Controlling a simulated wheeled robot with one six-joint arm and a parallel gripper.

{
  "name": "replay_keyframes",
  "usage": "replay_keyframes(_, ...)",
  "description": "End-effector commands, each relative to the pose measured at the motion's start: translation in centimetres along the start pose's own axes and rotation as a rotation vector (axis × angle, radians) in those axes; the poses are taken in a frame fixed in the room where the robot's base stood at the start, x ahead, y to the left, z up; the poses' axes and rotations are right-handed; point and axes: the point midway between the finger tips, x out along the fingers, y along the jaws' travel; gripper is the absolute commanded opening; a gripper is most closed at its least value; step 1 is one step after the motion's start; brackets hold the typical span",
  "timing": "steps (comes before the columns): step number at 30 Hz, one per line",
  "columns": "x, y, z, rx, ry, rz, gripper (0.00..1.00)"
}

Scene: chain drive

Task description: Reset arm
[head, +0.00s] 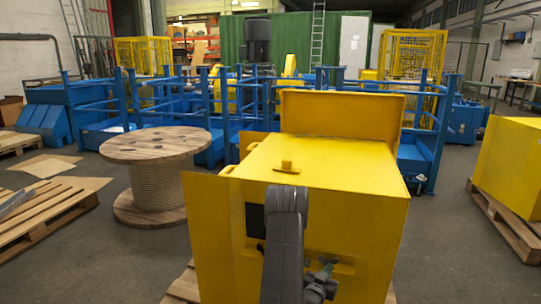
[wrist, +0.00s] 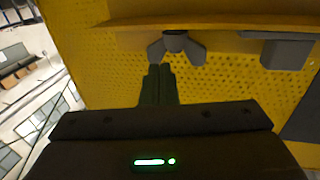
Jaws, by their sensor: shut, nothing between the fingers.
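My gripper (wrist: 158,70) shows in the wrist view with its two dark fingers together and nothing between them. The fingers point at a perforated yellow surface. Just beyond the tips is a grey three-lobed knob (wrist: 178,45) below a yellow ledge; I cannot tell whether the tips touch it. A grey block (wrist: 288,54) sits to its right. In the head view my dark grey arm reaches down in front of the large yellow housing (head: 330,185). The arm's lower end is small there, and the finger state cannot be read in that view.
A raised yellow panel (head: 340,114) stands at the housing's back edge. A wooden cable spool (head: 157,146) stands to the left. A wooden pallet (head: 40,220) lies far left, and a yellow box (head: 512,165) on a pallet stands right. Blue railings (head: 425,150) run behind. Floor right of the housing is clear.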

Motion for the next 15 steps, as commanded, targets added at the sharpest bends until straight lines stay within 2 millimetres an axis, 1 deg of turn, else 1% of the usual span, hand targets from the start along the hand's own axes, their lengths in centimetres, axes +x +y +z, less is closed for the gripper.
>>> replay_keyframes(1, -1.3, -0.1, 0.3, -0.002, -0.005, -0.004, 0.0)
replay_keyframes(6, -4.7, -0.1, 0.3, -0.002, -0.005, -0.004, 0.0)
replay_keyframes(12, -8.5, -0.1, 0.3, -0.002, -0.005, -0.005, 0.0)
replay_keyframes(15, -10.1, -0.1, 0.3, -0.002, -0.005, -0.005, 0.0)
